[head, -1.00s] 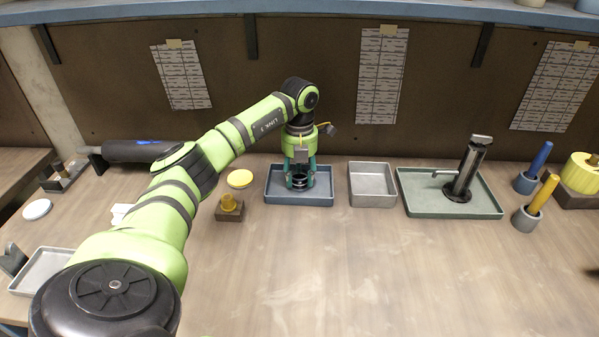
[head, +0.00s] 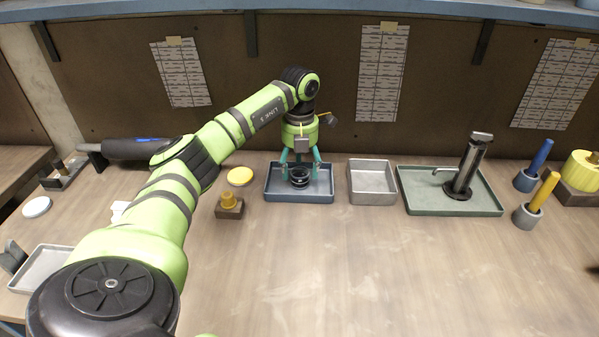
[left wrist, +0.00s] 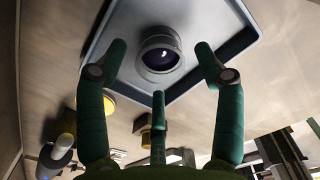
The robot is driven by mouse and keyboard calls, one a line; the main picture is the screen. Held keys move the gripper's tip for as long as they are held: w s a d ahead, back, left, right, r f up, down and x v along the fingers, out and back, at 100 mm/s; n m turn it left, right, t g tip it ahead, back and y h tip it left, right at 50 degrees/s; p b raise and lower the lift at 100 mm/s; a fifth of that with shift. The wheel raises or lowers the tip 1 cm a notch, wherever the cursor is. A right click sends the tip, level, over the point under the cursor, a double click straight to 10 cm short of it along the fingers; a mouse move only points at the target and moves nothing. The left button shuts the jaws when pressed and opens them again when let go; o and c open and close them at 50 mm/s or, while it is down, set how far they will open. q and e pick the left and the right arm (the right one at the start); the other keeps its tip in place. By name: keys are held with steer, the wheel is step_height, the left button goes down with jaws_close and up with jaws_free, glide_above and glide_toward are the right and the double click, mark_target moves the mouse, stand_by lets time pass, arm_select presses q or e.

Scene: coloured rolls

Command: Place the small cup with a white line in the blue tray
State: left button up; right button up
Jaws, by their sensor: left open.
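The small cup (head: 299,178) is dark with a pale line around it. It stands in the blue tray (head: 322,197) at the back middle of the table. The left wrist view shows the cup (left wrist: 161,54) upright inside the tray (left wrist: 112,23), its dark opening facing the camera. My left gripper (head: 300,165) is just above the cup. Its green fingers (left wrist: 160,75) are spread apart and clear of the cup. My right gripper is not in view.
A grey tray (head: 372,197) stands right of the blue tray. A green tray (head: 450,207) with a dark dispenser (head: 468,165) is farther right. A brown block with a yellow piece (head: 229,203) and a yellow disc (head: 240,176) lie left. The front middle table is clear.

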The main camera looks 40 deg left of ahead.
arm_select(q)
step_height(320, 180, up, 10)
stand_by(0.3)
stand_by(0.5)
